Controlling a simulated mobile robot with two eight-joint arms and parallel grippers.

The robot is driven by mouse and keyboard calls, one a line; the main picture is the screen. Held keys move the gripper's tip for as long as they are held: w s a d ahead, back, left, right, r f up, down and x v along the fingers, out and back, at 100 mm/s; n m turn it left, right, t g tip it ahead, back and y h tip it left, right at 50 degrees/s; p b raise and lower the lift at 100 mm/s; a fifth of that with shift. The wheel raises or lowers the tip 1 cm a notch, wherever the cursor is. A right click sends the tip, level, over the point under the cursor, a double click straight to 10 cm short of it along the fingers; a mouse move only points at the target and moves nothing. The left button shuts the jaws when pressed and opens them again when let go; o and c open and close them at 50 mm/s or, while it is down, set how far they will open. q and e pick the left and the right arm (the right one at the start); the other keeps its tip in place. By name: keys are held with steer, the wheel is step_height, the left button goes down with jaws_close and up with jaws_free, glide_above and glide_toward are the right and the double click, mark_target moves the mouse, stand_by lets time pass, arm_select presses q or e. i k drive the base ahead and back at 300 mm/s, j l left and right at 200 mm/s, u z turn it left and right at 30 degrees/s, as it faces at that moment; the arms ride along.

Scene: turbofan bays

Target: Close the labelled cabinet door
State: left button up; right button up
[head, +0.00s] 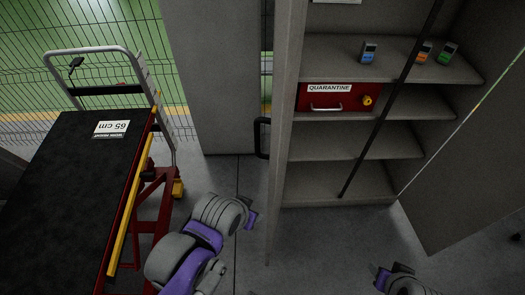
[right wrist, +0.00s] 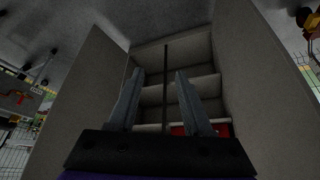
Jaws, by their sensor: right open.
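A tall grey cabinet (head: 335,190) stands open in the head view, and it also shows in the right wrist view (right wrist: 205,50). Its left door (head: 284,120) stands out towards me, nearly edge-on, with a black handle (head: 262,138) on its left side. A grey door panel (head: 470,150) stands open at the right. A white label at the top is cut off. My left gripper (head: 248,217) is low, left of the left door's edge; its jaw state is unclear. My right gripper (head: 383,279) is low in front of the cabinet; its fingers (right wrist: 158,76) are apart and empty.
A red QUARANTINE drawer (head: 315,98) and several small devices sit on the shelves. A dark bar (head: 388,105) crosses the opening. A cart with a black top (head: 62,175) stands at the left by a wire fence. Grey floor (head: 325,240) lies clear before the cabinet.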

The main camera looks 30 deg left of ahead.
mark_target(290, 15)
steer(key=j+z, duration=0.1)
steer(key=j, duration=0.95)
steer(key=k+j+u, duration=0.2)
steer(key=u, duration=0.15)
steer(key=k, duration=0.05)
